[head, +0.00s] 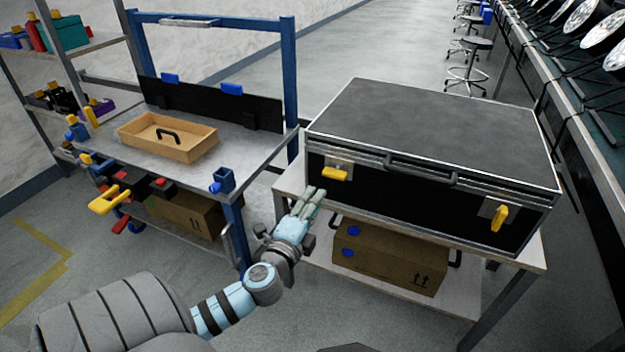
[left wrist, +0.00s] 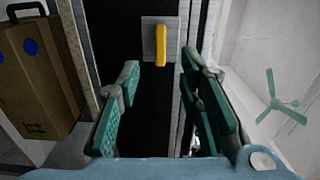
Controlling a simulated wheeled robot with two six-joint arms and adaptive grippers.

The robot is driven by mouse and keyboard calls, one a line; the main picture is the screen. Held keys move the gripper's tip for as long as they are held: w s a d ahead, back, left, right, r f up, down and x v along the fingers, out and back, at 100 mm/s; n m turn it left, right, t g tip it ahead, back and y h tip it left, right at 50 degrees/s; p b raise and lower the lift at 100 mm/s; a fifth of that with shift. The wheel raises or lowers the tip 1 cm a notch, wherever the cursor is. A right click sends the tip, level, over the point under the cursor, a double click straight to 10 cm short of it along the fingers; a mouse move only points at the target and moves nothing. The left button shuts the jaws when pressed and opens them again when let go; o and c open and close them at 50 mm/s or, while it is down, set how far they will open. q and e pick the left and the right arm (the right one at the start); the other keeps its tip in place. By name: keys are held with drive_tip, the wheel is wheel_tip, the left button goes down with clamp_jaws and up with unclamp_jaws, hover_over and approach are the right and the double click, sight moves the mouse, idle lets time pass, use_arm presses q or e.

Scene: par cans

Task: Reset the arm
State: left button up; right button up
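My left gripper (head: 308,204) is in front of the left end of a large black flight case (head: 430,130). It is just below the case's left yellow latch (head: 335,174). In the left wrist view the left gripper (left wrist: 160,85) has its fingers spread apart with nothing between them. The yellow latch (left wrist: 160,45) shows beyond the fingertips, apart from them. The case's right yellow latch (head: 499,217) hangs upright. The case lid is closed. My right gripper is not in view.
The case stands on a table (head: 290,183) with a cardboard box (head: 390,258) on its lower shelf. To the left is a workbench (head: 205,165) with a wooden tray (head: 168,137) and clamps. Stools (head: 468,70) stand behind; stage lights (head: 580,20) line the right.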

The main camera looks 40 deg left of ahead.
use_arm(q)
drive_tip(key=shift+s+d, duration=0.15)
drive_tip(key=shift+s, duration=0.3)
